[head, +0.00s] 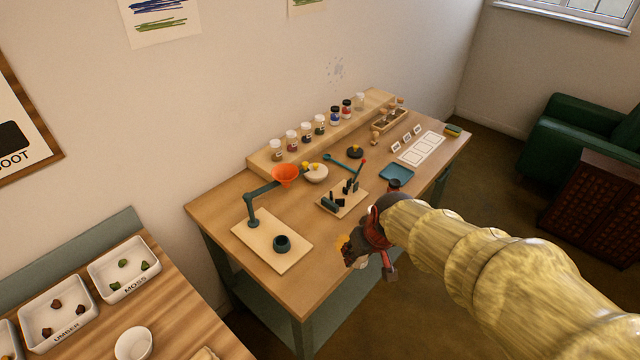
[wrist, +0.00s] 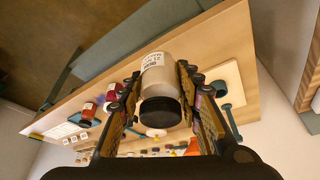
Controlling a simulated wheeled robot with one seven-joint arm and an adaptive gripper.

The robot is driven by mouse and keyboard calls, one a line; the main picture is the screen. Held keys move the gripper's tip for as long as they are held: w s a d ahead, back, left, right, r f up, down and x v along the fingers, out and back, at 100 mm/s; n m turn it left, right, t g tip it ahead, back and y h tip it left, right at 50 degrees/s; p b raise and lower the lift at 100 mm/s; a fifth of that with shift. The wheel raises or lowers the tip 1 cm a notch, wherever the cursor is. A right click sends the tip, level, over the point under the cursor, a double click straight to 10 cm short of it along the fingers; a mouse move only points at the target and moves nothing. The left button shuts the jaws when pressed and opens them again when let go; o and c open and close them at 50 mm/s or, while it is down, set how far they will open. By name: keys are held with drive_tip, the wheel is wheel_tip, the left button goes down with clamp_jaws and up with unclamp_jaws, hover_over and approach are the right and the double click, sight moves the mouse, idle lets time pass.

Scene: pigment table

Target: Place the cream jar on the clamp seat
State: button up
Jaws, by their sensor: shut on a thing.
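The cream jar (wrist: 158,75), pale with a white printed label and a black lid, is between the two fingers of my gripper (wrist: 157,82) in the wrist view. The fingers press on its sides. In the head view my gripper (head: 362,250) is off the table's front edge, and the jar is mostly hidden by it. A pale board with dark green upright blocks (head: 343,198) lies mid-table, behind and left of my gripper. It may hold the clamp seat, but I cannot tell for certain.
An orange funnel (head: 285,174) on a teal stand rises above a board with a dark cup (head: 282,243). Several jars line a wooden riser (head: 268,158) at the back. A blue tray (head: 397,172) lies right. The table's front strip (head: 310,275) is bare.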

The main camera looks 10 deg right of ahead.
drive_tip(key=w+m, duration=0.1)
drive_tip(key=w, duration=1)
drive_tip(key=x, duration=0.6)
drive_tip(key=s+x, duration=0.1)
drive_tip(key=x, duration=0.3)
drive_tip(key=shift+a+f, duration=0.3)
drive_tip(key=shift+a, duration=0.1)
drive_tip(key=shift+f, duration=0.2)
drive_tip(key=shift+s+a+f, duration=0.1)
drive_tip(key=shift+a, duration=0.05)
